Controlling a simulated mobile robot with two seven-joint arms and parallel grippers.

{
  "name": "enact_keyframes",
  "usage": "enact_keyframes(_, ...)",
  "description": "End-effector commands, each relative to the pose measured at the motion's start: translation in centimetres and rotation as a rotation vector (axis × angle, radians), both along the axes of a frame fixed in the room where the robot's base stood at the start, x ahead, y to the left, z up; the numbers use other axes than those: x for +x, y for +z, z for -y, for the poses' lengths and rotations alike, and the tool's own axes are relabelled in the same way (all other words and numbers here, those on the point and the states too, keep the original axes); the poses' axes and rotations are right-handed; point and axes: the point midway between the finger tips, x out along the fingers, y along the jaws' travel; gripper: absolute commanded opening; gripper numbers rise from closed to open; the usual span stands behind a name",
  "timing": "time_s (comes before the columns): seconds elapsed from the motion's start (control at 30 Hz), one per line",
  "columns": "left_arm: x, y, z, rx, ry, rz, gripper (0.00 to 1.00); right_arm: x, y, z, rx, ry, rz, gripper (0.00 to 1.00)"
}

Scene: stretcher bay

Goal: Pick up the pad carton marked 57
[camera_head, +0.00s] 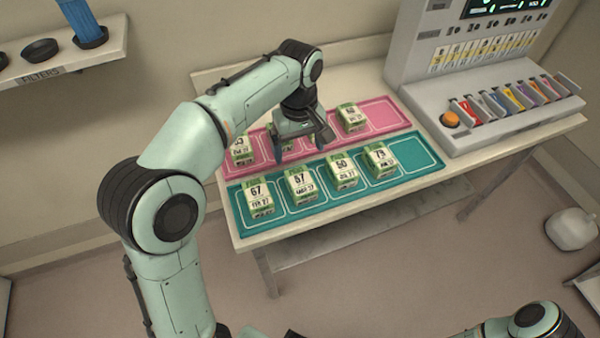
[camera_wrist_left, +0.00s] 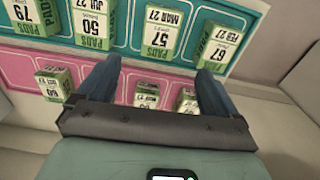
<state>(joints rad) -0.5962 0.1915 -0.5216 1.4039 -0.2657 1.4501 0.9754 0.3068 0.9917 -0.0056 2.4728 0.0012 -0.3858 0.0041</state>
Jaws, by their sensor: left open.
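The pad carton marked 57 (camera_head: 301,187) is a small green and white box in the teal tray (camera_head: 420,157), second from the left. In the left wrist view the 57 carton (camera_wrist_left: 160,35) appears upside down, beyond the fingertips and roughly between them. My left gripper (camera_head: 287,147) is open and empty. It hangs over the pink tray, behind the 57 carton and apart from it. In the left wrist view its two dark blue fingers (camera_wrist_left: 158,76) are spread wide. My right gripper is not in view.
In the teal tray, carton 67 (camera_head: 257,199) stands left of 57; cartons 50 (camera_head: 343,171) and 79 (camera_head: 381,159) stand right. Several cartons stand in the pink tray (camera_head: 393,114), some partly hidden by my gripper. A grey console (camera_head: 440,88) stands at the right.

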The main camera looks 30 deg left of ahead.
Motion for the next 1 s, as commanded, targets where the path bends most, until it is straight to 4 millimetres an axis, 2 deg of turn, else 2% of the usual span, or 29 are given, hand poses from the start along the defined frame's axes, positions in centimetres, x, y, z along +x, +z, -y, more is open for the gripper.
enact_keyframes(0.1,-0.2,-2.5,0.1,0.0,-0.002,-0.006,0.94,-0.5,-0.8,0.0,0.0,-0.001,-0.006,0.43)
enact_keyframes(0.3,-0.1,-6.2,0.1,0.001,-0.002,-0.004,0.94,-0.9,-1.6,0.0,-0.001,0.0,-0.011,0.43)
enact_keyframes(0.57,-0.1,-8.1,0.1,0.0,-0.002,-0.002,0.94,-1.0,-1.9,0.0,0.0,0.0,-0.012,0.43)
enact_keyframes(0.83,-0.1,-12.0,0.5,0.001,-0.002,-0.004,0.94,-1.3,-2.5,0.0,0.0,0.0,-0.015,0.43)
enact_keyframes(1.0,-0.1,-12.8,0.5,-0.001,-0.002,-0.001,0.94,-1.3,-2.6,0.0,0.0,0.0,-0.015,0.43)
